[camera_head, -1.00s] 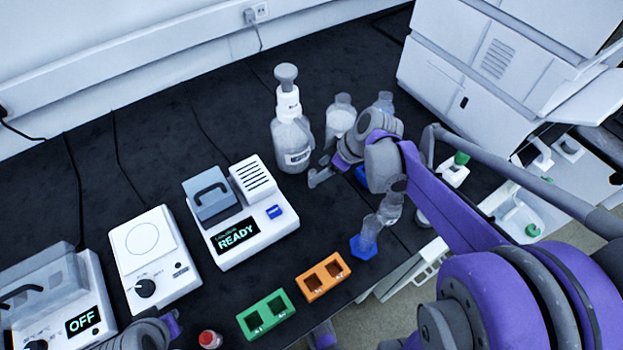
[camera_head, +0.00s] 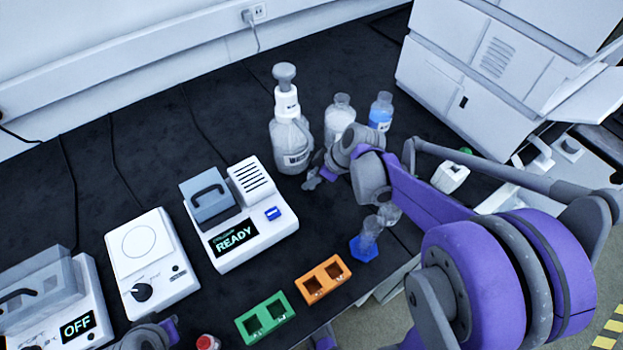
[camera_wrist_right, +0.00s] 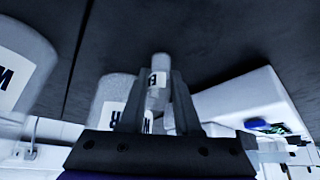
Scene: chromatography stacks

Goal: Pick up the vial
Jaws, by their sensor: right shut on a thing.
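A small clear vial (camera_wrist_right: 157,90) with a white label stands between the fingers of my right gripper (camera_wrist_right: 156,100) in the right wrist view; the gripper is shut on it. In the head view my right gripper (camera_head: 318,178) is just in front of the white-topped bottle, and the vial is too small to make out there. A red-capped vial (camera_head: 207,342) is at the bottom edge of the head view. Part of my left arm's end shows beside it at the lower left; its fingers cannot be made out.
The dispenser bottle (camera_head: 290,145), a clear bottle (camera_head: 339,118) and a blue-liquid bottle (camera_head: 381,111) stand close behind my right gripper. The READY device (camera_head: 262,240), a green rack (camera_head: 265,319), an orange rack (camera_head: 323,280) and a blue-based cylinder (camera_head: 364,246) are nearer.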

